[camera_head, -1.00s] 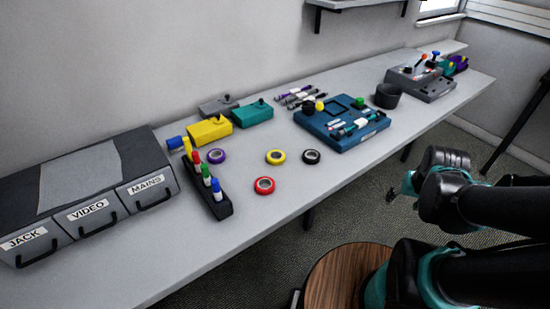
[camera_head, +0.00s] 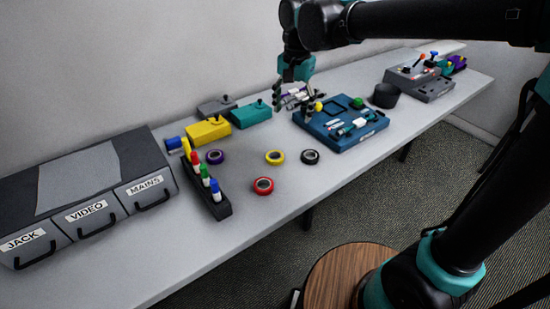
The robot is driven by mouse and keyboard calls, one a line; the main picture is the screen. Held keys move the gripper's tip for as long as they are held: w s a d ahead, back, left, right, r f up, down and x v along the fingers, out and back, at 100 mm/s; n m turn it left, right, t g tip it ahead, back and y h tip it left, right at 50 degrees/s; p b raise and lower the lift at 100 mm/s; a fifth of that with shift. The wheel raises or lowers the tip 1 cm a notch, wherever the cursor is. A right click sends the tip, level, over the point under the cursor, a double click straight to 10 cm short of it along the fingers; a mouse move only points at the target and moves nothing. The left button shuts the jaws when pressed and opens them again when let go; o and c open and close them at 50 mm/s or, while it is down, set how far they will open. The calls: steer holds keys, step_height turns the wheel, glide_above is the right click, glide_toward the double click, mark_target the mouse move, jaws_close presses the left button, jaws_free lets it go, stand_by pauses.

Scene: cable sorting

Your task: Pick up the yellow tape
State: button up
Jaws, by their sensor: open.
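The yellow tape (camera_head: 275,157) is a small ring lying flat on the grey table, between the purple tape (camera_head: 215,157) on its left and the black tape (camera_head: 310,157) on its right. The red tape (camera_head: 263,186) lies nearer the table's front edge. My gripper (camera_head: 294,108) points down above the table, up and to the right of the yellow tape in the picture, close to the left side of the blue tray. It is open and apart from the yellow tape. Its fingers overlap the silver and purple items behind it.
A black rack of coloured markers (camera_head: 208,187) stands to the left. Yellow (camera_head: 208,131) and teal (camera_head: 251,114) boxes sit behind the tapes. A blue tool tray (camera_head: 343,138) is at right. A drawer unit (camera_head: 84,190) fills the left end. The table around the tapes is clear.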

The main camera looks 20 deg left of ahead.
step_height(320, 180, up, 2)
glide_above(275, 152)
steer(key=s, duration=0.2)
steer(key=f, duration=1.1)
steer(key=shift+w+f, duration=0.2)
steer(key=shift+d+f, duration=0.15)
steer(key=shift+f, duration=1.25)
steer(key=shift+d+f, duration=0.1)
steer(key=shift+f, duration=1.25)
steer(key=shift+c, duration=0.6)
steer(key=c, duration=1)
steer(key=shift+r, duration=0.15)
